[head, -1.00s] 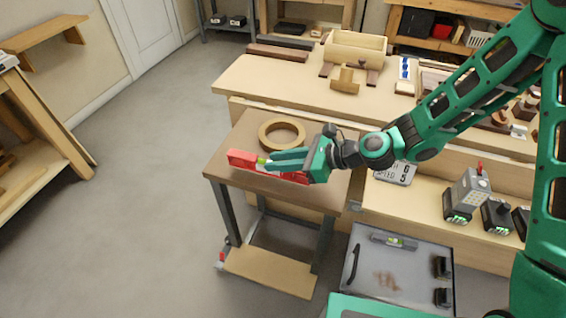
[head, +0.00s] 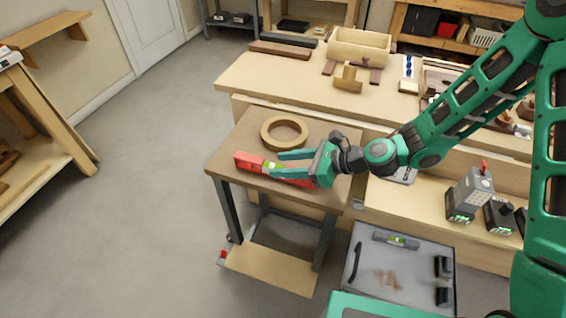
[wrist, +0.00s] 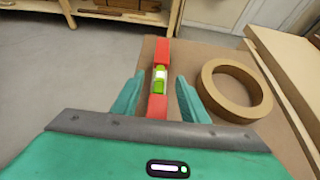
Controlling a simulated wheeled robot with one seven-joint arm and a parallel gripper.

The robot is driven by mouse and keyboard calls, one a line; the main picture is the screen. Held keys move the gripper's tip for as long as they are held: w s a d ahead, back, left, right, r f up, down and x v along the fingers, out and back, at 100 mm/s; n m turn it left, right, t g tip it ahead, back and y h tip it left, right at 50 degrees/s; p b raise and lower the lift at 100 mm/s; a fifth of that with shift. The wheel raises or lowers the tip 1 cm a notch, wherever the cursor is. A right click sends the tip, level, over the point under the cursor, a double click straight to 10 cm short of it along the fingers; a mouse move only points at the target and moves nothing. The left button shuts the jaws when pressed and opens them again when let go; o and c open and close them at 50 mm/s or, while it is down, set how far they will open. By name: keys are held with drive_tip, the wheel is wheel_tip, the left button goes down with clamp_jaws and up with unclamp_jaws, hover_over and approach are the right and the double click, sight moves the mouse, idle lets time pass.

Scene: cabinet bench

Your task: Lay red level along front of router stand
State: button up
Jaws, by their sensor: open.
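The red level (head: 248,161) lies on the brown top of a small stand (head: 232,157), along its front edge in the head view. Its green vial shows in the wrist view, where the level (wrist: 161,58) runs away from me between the fingers. My gripper (head: 281,163) is open, with one finger on each side of the level and a gap to it on both sides in the wrist view (wrist: 158,97). The near end of the level is hidden behind my gripper's body.
A wooden ring (head: 266,134) sits on the stand behind the level, and right of my fingers in the wrist view. A long workbench (head: 250,84) stands behind. A grey tray (head: 372,282) with another level is at lower right. Open floor lies left.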

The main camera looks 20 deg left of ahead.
drive_tip(key=w+v, duration=0.1)
drive_tip(key=v, duration=1)
drive_tip(key=shift+s+d+r, duration=0.2)
drive_tip(key=shift+s+d, duration=0.05)
drive_tip(key=shift+s, duration=0.25)
drive_tip(key=s+d+n+h, duration=0.2)
drive_tip(key=d+n+h, duration=0.75)
drive_tip(key=d, duration=1.75)
drive_tip(key=s+d+r+n+h, duration=0.1)
drive_tip(key=s+d+r, duration=0.4)
drive_tip(key=s+d, duration=0.3)
drive_tip(key=s+d+r+n+g+h, duration=0.1)
drive_tip(key=s+d+r+n+h, duration=0.1)
drive_tip(key=s+d+r, duration=0.3)
drive_tip(key=s+d, duration=0.4)
drive_tip(key=s, duration=0.1)
drive_tip(key=shift+r, duration=0.15)
drive_tip(key=shift+w+d, duration=0.1)
drive_tip(key=shift+w, duration=0.1)
